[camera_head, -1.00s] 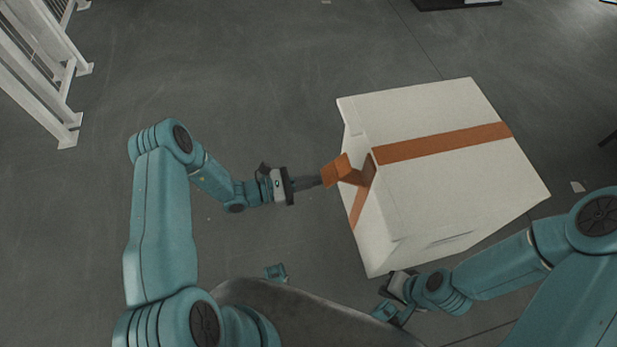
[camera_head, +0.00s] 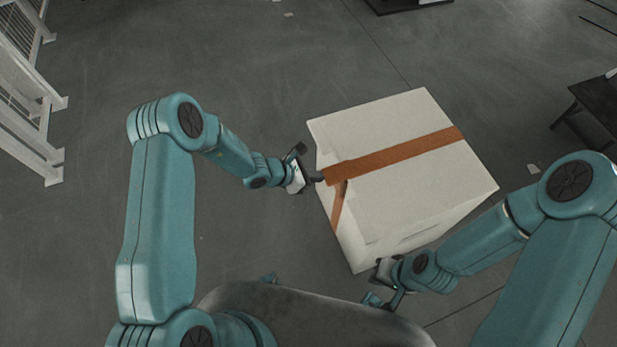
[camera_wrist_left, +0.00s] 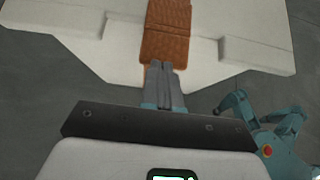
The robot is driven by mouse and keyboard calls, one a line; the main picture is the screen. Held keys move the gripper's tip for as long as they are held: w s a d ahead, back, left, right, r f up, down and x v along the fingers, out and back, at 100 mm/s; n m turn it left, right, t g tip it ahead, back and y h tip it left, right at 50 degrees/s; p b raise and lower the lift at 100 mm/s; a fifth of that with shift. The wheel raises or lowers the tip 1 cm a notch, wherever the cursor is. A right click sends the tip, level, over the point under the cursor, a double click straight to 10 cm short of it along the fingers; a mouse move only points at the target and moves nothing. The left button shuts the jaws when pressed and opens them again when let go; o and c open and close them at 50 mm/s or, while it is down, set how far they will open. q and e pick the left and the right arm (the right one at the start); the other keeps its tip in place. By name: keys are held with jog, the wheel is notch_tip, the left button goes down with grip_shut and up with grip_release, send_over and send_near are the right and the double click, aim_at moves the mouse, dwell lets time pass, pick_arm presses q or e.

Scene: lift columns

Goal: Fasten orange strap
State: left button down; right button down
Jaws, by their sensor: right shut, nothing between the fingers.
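The orange strap (camera_head: 400,155) runs flat across the top of a white box (camera_head: 440,187). A strap piece (camera_head: 339,207) also runs down the box's left side. My left gripper (camera_head: 319,178) is at the strap's near end, by the box's upper left edge. In the left wrist view, the fingers of my left gripper (camera_wrist_left: 163,72) are together, with their tips over the end of the orange strap (camera_wrist_left: 166,32), which lies face-on. I see no strap between them. My right gripper (camera_head: 374,290) is shut and empty, low beside the box's front lower corner.
A white railing (camera_head: 30,125) stands at the left. A dark table (camera_head: 597,105) is at the right edge, and a dark flat object (camera_head: 405,4) lies at the top. The grey floor between the railing and my left arm is clear.

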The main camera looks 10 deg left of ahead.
pick_arm(q)
jog(key=shift+w+d+r, duration=0.15)
jog(key=shift+d, duration=0.15)
dwell(0.5)
jog(key=a+f+p+v, duration=0.1)
jog(key=v, duration=1.2)
jog(key=shift+s+f, duration=0.15)
jog(key=shift+s, duration=0.1)
pick_arm(e)
jog(key=shift+s+a+r, duration=0.25)
jog(key=shift+s, duration=0.2)
jog(key=shift+s+a+r, duration=0.2)
jog(key=shift+s+r, duration=0.05)
jog(key=shift+s, duration=0.15)
